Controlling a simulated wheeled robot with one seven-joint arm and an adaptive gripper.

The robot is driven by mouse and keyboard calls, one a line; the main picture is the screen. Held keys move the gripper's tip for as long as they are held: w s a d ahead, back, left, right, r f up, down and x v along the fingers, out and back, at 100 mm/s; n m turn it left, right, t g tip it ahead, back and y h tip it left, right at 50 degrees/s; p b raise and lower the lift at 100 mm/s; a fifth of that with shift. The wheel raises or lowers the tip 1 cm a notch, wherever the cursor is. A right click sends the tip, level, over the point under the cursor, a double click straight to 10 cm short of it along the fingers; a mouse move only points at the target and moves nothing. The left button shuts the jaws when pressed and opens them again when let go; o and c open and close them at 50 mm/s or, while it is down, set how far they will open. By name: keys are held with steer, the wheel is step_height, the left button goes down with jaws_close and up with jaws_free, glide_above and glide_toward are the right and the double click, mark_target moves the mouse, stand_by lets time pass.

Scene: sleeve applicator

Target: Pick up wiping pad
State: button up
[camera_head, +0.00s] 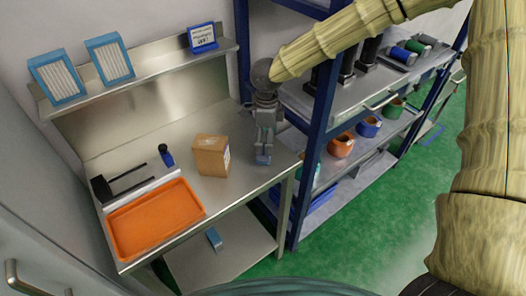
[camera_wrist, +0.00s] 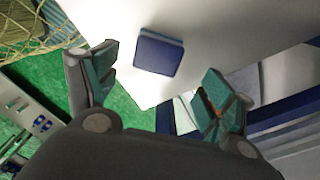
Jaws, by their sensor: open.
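The wiping pad (camera_head: 263,160), a small blue block, lies on the metal table near its right edge, at the tip of my gripper (camera_head: 265,146) in the head view. In the wrist view the pad (camera_wrist: 158,52) is dark blue with a paler edge and lies on the pale table top (camera_wrist: 210,30). My gripper (camera_wrist: 160,88) is open there, with its two teal-padded fingers wide apart and empty. The pad shows beyond the gap between the fingertips, and nothing grips it. How high the fingers are above the table is hard to tell.
A cardboard box (camera_head: 211,156) stands left of my gripper. An orange tray (camera_head: 152,218) and a blue bottle (camera_head: 166,156) are farther left. Another blue block (camera_head: 214,239) lies on the lower shelf. A blue rack post (camera_head: 312,150) rises close on the right.

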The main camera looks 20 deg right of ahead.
steer(key=shift+s+a+f+p, duration=0.15)
steer(key=shift+s+f+p, duration=0.05)
steer(key=shift+f+p, duration=0.3)
step_height(320, 180, down, 3)
steer(key=shift+w+a+f+p, duration=0.1)
steer(key=shift+a+f+p, duration=0.05)
steer(key=shift+p, duration=0.3)
steer(key=shift+f, duration=0.4)
steer(key=c, duration=1.2)
steer(key=shift+r, duration=0.1)
steer(key=shift+r+b, duration=0.3)
steer(key=shift+r, duration=0.2)
steer(key=shift+s+r+b, duration=0.3)
steer(key=shift+r+b, duration=0.05)
steer(key=shift+r, duration=0.2)
steer(key=shift+s+r+b, duration=0.3)
steer(key=shift+r+b, duration=0.05)
steer(key=shift+r, duration=0.2)
steer(key=s+d+r+b, duration=0.1)
steer(key=s+b, duration=0.2)
steer(key=s, duration=1.2)
steer(key=shift+d+r+b, duration=0.15)
steer(key=shift+r+b, duration=0.15)
steer(key=shift+b, duration=0.05)
